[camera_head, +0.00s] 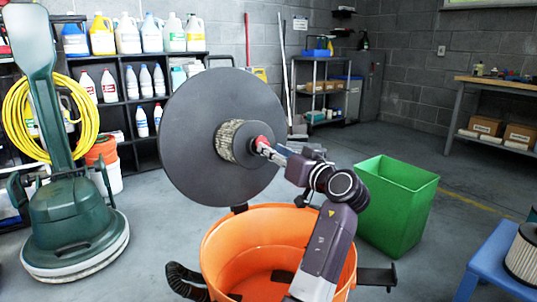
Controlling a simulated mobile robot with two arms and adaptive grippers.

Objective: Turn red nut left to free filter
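The red nut (262,142) sits at the centre of the dark end of the filter (229,139), a short pleated cylinder. The filter sticks out from a large dark grey round disc (190,120), which stands tilted up above an orange drum (225,250).
A green bin (398,205) stands right of the drum. A blue stool (492,262) at the right edge holds another pleated filter (524,256). A green floor machine (72,225) stands left. Shelves of bottles (130,85) and a workbench (500,88) are behind.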

